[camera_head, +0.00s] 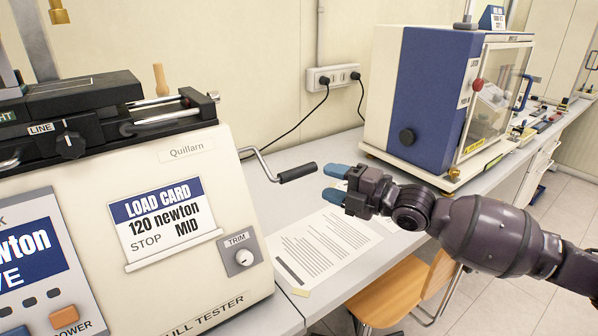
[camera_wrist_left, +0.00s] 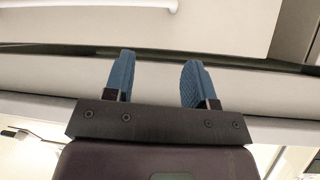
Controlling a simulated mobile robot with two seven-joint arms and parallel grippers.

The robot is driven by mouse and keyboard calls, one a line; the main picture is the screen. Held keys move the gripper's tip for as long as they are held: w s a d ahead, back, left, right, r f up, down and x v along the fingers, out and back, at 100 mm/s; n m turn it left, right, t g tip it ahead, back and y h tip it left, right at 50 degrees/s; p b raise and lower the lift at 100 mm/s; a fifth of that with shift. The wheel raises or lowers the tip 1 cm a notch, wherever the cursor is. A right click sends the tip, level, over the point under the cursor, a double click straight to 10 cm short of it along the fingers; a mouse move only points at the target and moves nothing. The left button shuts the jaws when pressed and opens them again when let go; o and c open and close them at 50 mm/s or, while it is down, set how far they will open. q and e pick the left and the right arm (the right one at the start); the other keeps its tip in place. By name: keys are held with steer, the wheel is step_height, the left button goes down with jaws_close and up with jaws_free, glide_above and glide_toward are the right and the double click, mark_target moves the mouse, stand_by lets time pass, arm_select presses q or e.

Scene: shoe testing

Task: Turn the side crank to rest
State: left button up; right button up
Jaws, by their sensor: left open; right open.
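The side crank (camera_head: 262,163) sticks out from the right side of the cream pull tester (camera_head: 185,285) in the head view. Its bent metal arm ends in a black grip (camera_head: 297,172) pointing right. My right gripper (camera_head: 334,184) is open, its blue fingertips just right of the grip's end and apart from it, as far as I can tell. Nothing is between its fingers. My left gripper (camera_wrist_left: 157,80) shows only in the left wrist view, open and empty, in front of pale surfaces.
A printed sheet (camera_head: 325,245) lies on the grey bench below the crank. A blue and cream cabinet machine (camera_head: 430,95) stands behind my right arm. A wall socket (camera_head: 333,76) with black cables is at the back. A wooden chair (camera_head: 395,290) stands by the bench's front edge.

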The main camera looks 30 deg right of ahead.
mark_target(304, 174)
steer(key=x, duration=0.8)
steer(key=shift+w+a, duration=0.15)
steer(key=shift+w, duration=0.05)
jaws_close()
